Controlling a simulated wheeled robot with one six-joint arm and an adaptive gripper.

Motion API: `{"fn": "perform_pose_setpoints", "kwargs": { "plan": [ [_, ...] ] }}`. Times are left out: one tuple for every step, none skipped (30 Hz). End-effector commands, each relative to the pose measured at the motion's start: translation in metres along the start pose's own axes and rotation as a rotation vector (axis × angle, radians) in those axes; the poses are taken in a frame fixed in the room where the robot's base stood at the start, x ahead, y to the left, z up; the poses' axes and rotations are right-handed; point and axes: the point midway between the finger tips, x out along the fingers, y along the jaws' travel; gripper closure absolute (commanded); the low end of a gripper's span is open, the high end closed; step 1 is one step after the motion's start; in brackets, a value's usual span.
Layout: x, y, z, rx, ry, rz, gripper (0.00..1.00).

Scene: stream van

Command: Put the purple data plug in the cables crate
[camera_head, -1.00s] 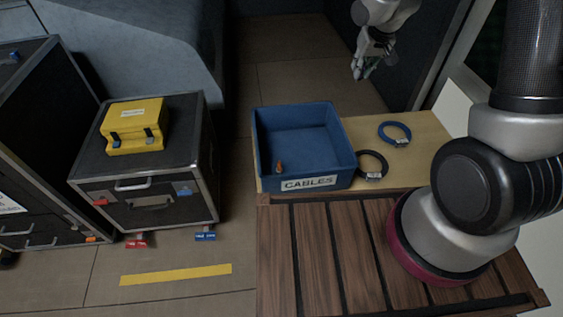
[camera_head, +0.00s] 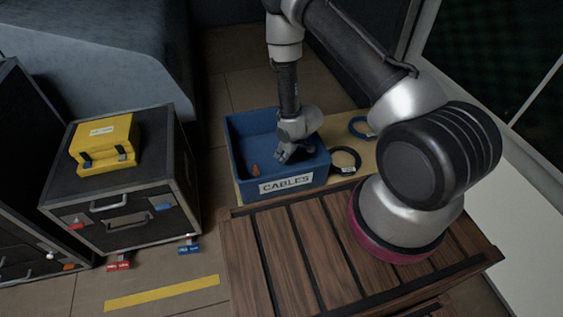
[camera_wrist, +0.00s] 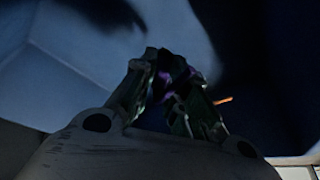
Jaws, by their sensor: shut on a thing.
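The blue crate (camera_head: 250,126) labelled CABLES stands on the light wooden board beyond the slatted deck. My gripper (camera_head: 284,154) is over the right part of the crate, pointing down, its fingertips at or below rim level. In the wrist view my gripper (camera_wrist: 175,95) is shut on the purple data plug (camera_wrist: 166,80), of which only small purple patches show between the fingers. The plug is hidden in the head view. I cannot tell whether the plug touches the crate floor.
A small orange item (camera_head: 255,169) lies in the crate's left part. A black cable coil (camera_head: 345,160) and a blue cable coil (camera_head: 360,127) lie right of the crate. A yellow case (camera_head: 104,143) sits on a black flight case (camera_head: 140,185) at left.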

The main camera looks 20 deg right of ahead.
Motion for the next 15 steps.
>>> {"fn": "perform_pose_setpoints", "kwargs": {
  "plan": [
    [0.004, 0.000, 0.002, 0.000, -0.001, 0.000, 1.00],
    [0.007, 0.000, 0.003, 0.000, -0.001, 0.000, 1.00],
    [0.013, 0.000, 0.006, 0.000, -0.001, 0.000, 1.00],
    [0.018, 0.000, 0.008, 0.001, -0.002, -0.001, 1.00],
    [0.022, -0.001, 0.010, 0.001, -0.002, -0.001, 1.00],
    [0.028, 0.000, 0.013, 0.001, -0.003, -0.001, 1.00],
    [0.032, 0.000, 0.014, 0.001, -0.002, 0.000, 1.00],
    [0.035, 0.000, 0.015, 0.001, -0.002, 0.000, 1.00],
    [0.039, 0.000, 0.017, 0.001, -0.002, 0.000, 1.00],
    [0.040, 0.000, 0.017, 0.001, -0.001, 0.000, 1.00],
    [0.041, 0.000, 0.017, 0.000, 0.000, 0.000, 1.00],
    [0.042, 0.000, 0.017, 0.000, 0.000, 0.001, 1.00],
    [0.042, 0.000, 0.017, 0.000, 0.000, 0.001, 1.00],
    [0.042, 0.000, 0.017, 0.000, 0.000, 0.001, 1.00],
    [0.041, 0.000, 0.017, 0.001, 0.000, 0.001, 1.00]
  ]
}}
